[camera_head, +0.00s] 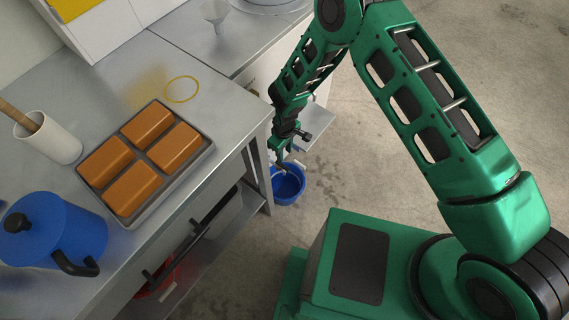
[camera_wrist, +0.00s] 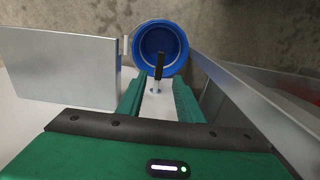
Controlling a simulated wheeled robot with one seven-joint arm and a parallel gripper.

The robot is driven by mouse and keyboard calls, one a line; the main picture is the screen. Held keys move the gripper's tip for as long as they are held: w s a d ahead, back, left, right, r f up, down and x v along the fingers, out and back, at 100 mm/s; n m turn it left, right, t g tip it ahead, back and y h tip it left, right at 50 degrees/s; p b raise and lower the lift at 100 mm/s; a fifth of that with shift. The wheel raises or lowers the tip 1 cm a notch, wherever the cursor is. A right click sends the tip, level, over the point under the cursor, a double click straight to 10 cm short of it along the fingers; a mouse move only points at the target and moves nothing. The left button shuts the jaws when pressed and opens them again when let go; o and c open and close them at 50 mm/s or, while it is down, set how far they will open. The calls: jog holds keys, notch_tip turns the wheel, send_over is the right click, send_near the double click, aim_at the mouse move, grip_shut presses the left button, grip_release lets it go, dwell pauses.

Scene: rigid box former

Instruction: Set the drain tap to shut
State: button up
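In the wrist view, the drain tap shows as a black lever (camera_wrist: 160,66) on a small pale metal body (camera_wrist: 156,91). The lever points away from my gripper, lengthwise in the picture. My gripper (camera_wrist: 160,98) has its two green fingers apart, one on each side of the tap; I cannot tell whether either touches it. In the head view, my gripper (camera_head: 284,160) hangs low beside the counter's end, and the tap cannot be made out clearly there. A blue bucket (camera_wrist: 143,48) lies beyond the tap; it also shows on the floor in the head view (camera_head: 289,190).
A grey panel (camera_wrist: 62,68) stands close left of my gripper, and a metal counter edge (camera_wrist: 240,95) runs along the right. The counter (camera_head: 225,125) holds a tray of orange-brown blocks (camera_head: 205,155), a blue pot (camera_head: 70,232) and a white holder (camera_head: 58,146). The floor (camera_head: 365,180) right of the bucket is clear.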

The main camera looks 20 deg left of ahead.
aim_at(285, 166)
notch_tip(285, 166, down, 11)
jog(key=shift+r, duration=0.2)
dwell(0.3)
jog(key=shift+c, duration=0.6)
grip_shut()
